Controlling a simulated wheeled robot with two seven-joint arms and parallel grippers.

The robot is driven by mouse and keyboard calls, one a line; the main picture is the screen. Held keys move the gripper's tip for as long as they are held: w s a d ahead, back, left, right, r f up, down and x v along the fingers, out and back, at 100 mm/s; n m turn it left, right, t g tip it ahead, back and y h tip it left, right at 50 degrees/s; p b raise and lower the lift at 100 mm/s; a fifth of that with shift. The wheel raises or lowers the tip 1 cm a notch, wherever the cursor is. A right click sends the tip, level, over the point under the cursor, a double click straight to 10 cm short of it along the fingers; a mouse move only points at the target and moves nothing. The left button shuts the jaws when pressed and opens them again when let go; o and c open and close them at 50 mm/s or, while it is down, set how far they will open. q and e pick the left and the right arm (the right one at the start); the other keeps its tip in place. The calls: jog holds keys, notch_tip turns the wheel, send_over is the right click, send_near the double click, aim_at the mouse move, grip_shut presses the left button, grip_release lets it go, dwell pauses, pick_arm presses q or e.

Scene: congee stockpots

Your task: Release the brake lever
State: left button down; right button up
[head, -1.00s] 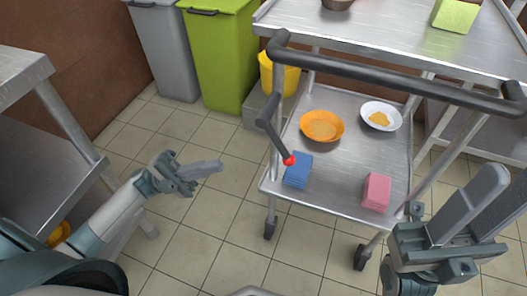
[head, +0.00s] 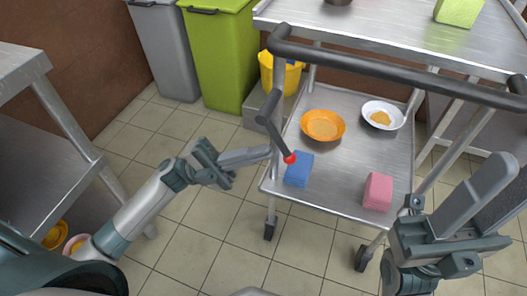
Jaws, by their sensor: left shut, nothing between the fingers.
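The brake lever (head: 273,125) is a dark bar with a red tip (head: 290,158). It hangs from the left end of the cart's push handle and slants down to the right. My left gripper (head: 262,153) is shut and empty. Its fingers point right, and their tips are just left of the lever's lower part, close to the cart's left post; I cannot tell whether they touch. My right gripper (head: 483,195) is at the lower right, well away from the lever, with its fingers apart and nothing seen between them.
The steel cart (head: 335,207) carries an orange bowl (head: 322,126), a white bowl (head: 382,116), blue sponges (head: 299,169) and a pink block (head: 377,192). A green bin (head: 218,60) and a yellow bucket (head: 285,77) stand behind.

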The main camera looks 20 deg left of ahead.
pick_arm(q)
jog(key=shift+x, duration=0.8)
jog(key=shift+d, duration=0.15)
